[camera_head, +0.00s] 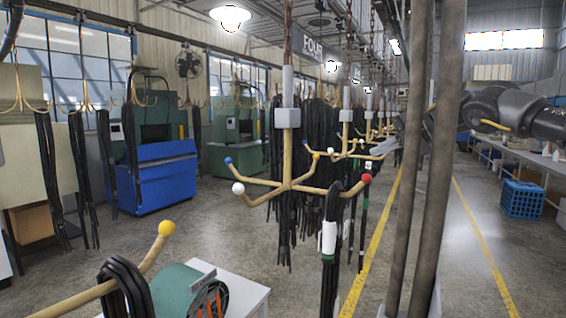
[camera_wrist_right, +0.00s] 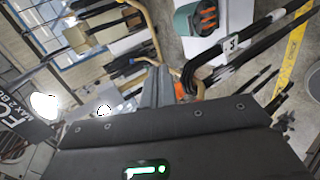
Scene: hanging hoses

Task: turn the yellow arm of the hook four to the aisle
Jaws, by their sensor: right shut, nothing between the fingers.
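A small yellow ball (camera_head: 316,157) shows behind the stem, on the far side. Black hoses (camera_head: 329,245) with a white band hang from the red-tipped arm. My right gripper (camera_head: 382,149) is partly hidden behind dark poles, right of the hook. In the right wrist view its fingers (camera_wrist_right: 159,75) are shut and empty, near tan hook arms (camera_wrist_right: 191,72); contact is unclear. My left gripper is out of view.
Two dark upright poles (camera_head: 427,160) cross in front of my right arm. Another tan arm with a yellow ball (camera_head: 167,228) and hoses is in the left foreground. More hooks with hoses line up behind hook four. Yellow floor lines (camera_head: 480,245) bound the open aisle at right.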

